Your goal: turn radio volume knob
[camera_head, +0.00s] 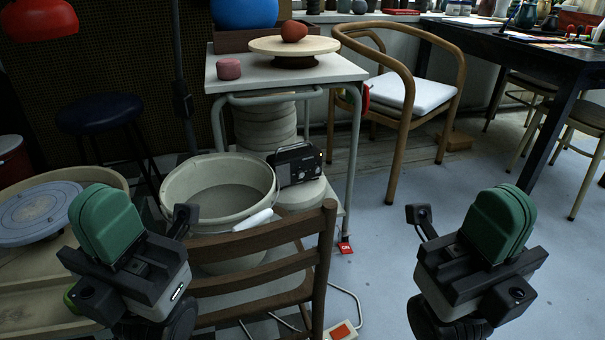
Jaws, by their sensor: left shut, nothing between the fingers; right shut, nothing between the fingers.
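The volume knob is too small to make out. My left gripper (105,224) is at the lower left, with green finger pads pressed together and nothing between them. My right gripper (498,224) is at the lower right, also shut and empty. Both are well apart from the radio and nearer to me.
A wooden chair back (265,237) stands between me and the radio. The wide bucket (218,185) sits left of it. The white table (280,72) carries a turntable (294,47) with a clay lump. A wooden armchair (408,95) is behind right. The floor (395,240) at centre right is largely clear.

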